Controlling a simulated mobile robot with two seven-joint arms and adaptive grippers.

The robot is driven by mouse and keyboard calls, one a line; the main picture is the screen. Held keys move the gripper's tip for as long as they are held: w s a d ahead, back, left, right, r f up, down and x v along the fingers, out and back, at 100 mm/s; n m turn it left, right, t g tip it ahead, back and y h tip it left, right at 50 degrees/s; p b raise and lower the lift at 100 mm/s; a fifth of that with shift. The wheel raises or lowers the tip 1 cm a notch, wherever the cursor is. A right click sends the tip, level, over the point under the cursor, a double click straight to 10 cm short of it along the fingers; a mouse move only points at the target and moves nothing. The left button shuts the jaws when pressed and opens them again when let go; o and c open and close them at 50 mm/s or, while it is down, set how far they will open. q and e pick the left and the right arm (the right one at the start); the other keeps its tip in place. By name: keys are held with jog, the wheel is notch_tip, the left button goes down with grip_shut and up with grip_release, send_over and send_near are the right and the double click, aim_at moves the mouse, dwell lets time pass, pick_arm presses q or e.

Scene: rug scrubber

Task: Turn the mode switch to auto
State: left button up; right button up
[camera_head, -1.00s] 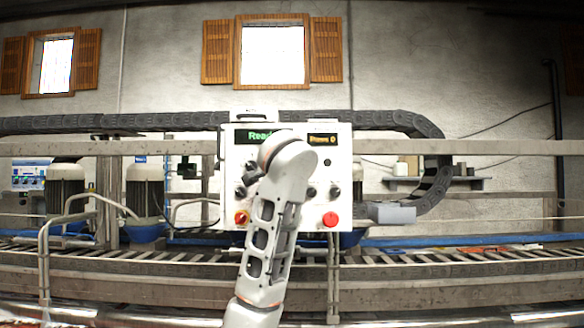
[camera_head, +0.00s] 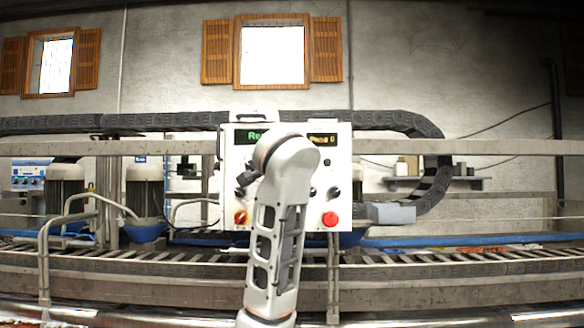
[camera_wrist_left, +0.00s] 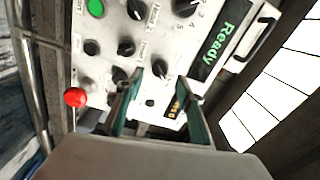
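A white control panel (camera_head: 240,160) carries a green display reading "Ready", an amber display, a red-yellow switch, a red button and several black knobs. My left arm stands in front of its middle and hides part of it, along with the gripper. In the left wrist view the panel (camera_wrist_left: 175,25) appears turned sideways. My left gripper (camera_wrist_left: 159,82) is open, with its two fingers spread over the panel face. A black knob (camera_wrist_left: 160,68) shows between and just beyond the fingertips; contact cannot be told. Which knob is the mode switch is not readable. My right gripper is out of view.
The red button (camera_head: 330,219) sits low on the panel's right and also shows in the left wrist view (camera_wrist_left: 75,97). A metal railing (camera_head: 480,148) and a roller conveyor (camera_head: 450,258) run across the scene. A black cable chain (camera_head: 400,122) passes behind the panel.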

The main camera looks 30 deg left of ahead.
pick_arm(q)
jog(key=v, duration=0.7)
jog(key=shift+s, duration=0.35)
jog(key=shift+d+f, duration=0.1)
jog(key=w+f+g+h, duration=0.1)
jog(key=w+f, duration=0.1)
jog(key=f, duration=0.7)
jog(key=w+f, duration=0.3)
jog(key=f, duration=0.6)
jog(key=s+a+f+n+g+h, duration=0.1)
jog(key=s+f+g+h, duration=0.2)
jog(key=f, duration=2.1)
jog(key=s+d+f+n+g+h, duration=0.15)
jog(key=s+f+g, duration=0.25)
jog(key=s+f, duration=2.4)
jog(key=w+d+f+n+t+h, duration=0.1)
jog(key=d+f+n+t+h, duration=0.2)
jog(key=d+f, duration=1.1)
notch_tip(320, 180, down, 3)
jog(key=h, duration=0.3)
jog(key=shift+w+r, duration=0.15)
jog(key=shift+r, duration=0.05)
